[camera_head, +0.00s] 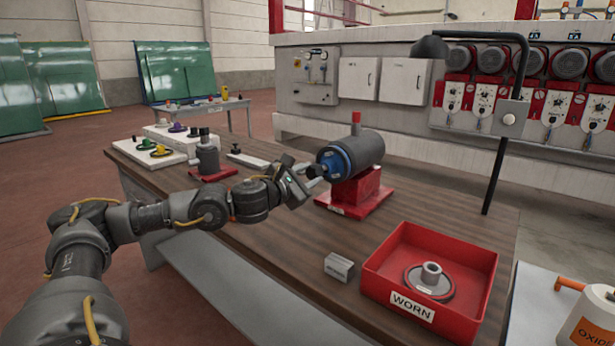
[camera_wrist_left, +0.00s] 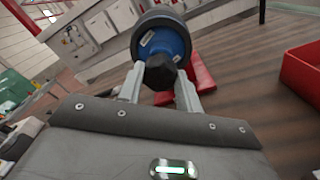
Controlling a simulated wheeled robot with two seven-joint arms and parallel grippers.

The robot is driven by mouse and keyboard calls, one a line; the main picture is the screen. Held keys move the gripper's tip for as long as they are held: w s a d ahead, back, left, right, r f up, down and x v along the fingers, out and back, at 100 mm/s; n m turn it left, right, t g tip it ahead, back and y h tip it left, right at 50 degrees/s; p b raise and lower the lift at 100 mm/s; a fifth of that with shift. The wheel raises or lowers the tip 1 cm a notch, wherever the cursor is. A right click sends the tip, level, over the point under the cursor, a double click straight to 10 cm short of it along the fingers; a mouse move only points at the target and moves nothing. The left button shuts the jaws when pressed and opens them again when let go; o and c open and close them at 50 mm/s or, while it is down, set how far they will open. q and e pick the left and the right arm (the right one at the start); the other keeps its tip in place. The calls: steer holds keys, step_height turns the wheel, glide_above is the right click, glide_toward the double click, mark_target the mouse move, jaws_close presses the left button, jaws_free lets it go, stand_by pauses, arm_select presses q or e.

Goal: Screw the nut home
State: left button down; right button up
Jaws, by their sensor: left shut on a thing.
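The black hex nut (camera_wrist_left: 160,72) sits at the front centre of the blue flange (camera_wrist_left: 165,45), on the end of a dark grey cylinder. In the head view the cylinder (camera_head: 360,150) lies level on a red stand (camera_head: 352,197), with the blue flange (camera_head: 332,161) facing my arm. My left gripper (camera_head: 314,178) is at the flange, its two fingers closed around the nut from both sides. In the left wrist view the fingers (camera_wrist_left: 160,88) flank the nut. The thread behind the nut is hidden. My right gripper is not in view.
A red bin (camera_head: 463,282) labelled WORN holds a round worn part (camera_head: 430,281). A small grey block (camera_head: 339,267) lies beside it. A lamp post (camera_head: 495,165) stands at the table's right edge. A grey part on a red base (camera_head: 208,160) stands left of my gripper.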

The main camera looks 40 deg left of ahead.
arm_select(q)
steer(key=shift+w, duration=1.1)
